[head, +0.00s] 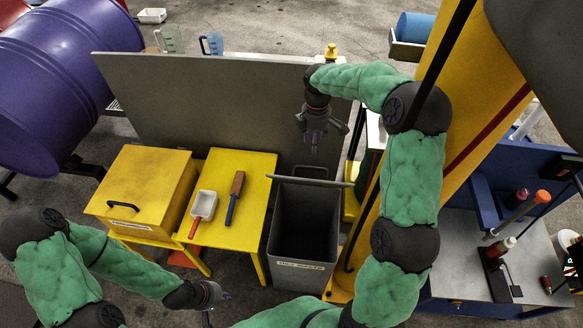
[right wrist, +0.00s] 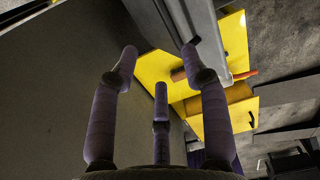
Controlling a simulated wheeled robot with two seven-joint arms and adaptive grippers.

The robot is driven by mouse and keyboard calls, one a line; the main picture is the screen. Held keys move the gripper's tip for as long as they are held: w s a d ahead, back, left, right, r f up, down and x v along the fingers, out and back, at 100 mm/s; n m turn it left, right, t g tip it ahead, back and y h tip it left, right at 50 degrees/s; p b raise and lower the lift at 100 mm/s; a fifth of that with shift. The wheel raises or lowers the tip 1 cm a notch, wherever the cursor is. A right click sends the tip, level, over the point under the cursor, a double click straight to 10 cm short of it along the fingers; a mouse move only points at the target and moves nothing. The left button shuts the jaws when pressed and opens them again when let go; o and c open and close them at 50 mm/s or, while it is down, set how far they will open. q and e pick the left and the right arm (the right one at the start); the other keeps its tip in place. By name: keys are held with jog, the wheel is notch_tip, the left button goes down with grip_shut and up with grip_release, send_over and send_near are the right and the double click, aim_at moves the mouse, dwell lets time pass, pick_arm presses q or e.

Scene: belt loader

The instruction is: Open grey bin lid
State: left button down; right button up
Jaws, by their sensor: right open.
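The grey bin (head: 303,266) stands upright right of the yellow table, with a pale label on its front. Its dark inside shows from above. The lid (head: 310,182) shows as a thin edge along the bin's back rim and looks raised; its exact angle is unclear. My right gripper (head: 315,143) hangs open and empty behind and above the lid, apart from it. Its spread fingers fill the right wrist view (right wrist: 160,75), with nothing between them. My left gripper (head: 210,295) is at the lower left, in front of the yellow table; its jaws are too small to read.
A grey panel (head: 205,100) stands behind the bin. The yellow table (head: 226,245) holds a white scoop (head: 203,206) and a brush (head: 235,196). A yellow box (head: 150,185) with a black handle is beside it. A yellow post (head: 460,110) stands right of the bin.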

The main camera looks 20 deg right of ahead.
jog(key=shift+m, duration=0.4)
jog(key=f, duration=0.3)
jog(key=f+b, duration=0.1)
jog(key=f, duration=0.3)
jog(key=s+f+b, duration=0.1)
jog(key=f, duration=0.2)
jog(key=shift+a+f, duration=0.25)
jog(key=shift+f, duration=0.05)
jog(key=shift+w, duration=0.1)
grip_shut()
